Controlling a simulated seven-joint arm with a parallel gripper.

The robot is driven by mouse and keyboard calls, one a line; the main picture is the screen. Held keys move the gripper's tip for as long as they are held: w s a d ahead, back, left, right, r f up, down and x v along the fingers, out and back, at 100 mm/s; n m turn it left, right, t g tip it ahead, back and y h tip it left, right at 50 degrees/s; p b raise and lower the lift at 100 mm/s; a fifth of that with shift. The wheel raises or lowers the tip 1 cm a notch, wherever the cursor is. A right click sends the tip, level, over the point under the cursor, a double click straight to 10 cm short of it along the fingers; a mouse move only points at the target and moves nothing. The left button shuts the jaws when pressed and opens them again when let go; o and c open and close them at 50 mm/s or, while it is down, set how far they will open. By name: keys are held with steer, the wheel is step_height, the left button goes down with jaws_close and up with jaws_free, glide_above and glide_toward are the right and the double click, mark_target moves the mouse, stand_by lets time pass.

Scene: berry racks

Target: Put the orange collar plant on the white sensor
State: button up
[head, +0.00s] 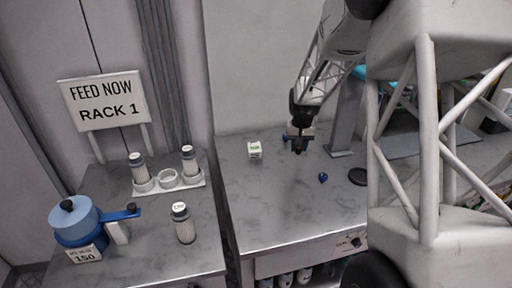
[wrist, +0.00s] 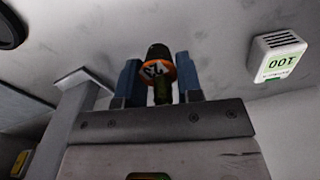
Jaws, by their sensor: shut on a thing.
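My gripper (head: 298,138) is over the right-hand grey counter, its jaws pointing down. In the wrist view its two blue fingers (wrist: 157,80) are shut on the orange collar plant (wrist: 156,68), which has a dark top, an orange ring with a white marked label and a greenish lower part. In the head view the plant is small and dark between the fingers, and its gap to the counter is hard to judge. The white sensor (head: 254,149), a small box with a green display, stands left of my gripper, apart from it. It also shows at the upper right of the wrist view (wrist: 278,53).
A small blue object (head: 323,177) and a black disc (head: 357,176) lie right of my gripper. The left counter holds a white rack (head: 168,181), several grey canisters, a blue pot (head: 76,222) and a sign (head: 104,100).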

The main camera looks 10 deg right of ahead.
steer(key=s+a+r, duration=0.1)
steer(key=s+a, duration=0.1)
steer(key=a, duration=0.5)
steer(key=s+a+r+m, duration=0.1)
steer(key=s+a, duration=0.1)
steer(key=a, duration=0.5)
steer(key=shift+s+a+r, duration=0.15)
steer(key=shift+a+r, duration=0.25)
glide_above(255, 145)
steer(key=shift+a+f, duration=0.1)
steer(key=shift+f, duration=0.7)
steer(key=shift+s, duration=0.1)
steer(key=shift+f, duration=1.75)
steer(key=shift+f, duration=0.1)
steer(key=o, duration=0.9)
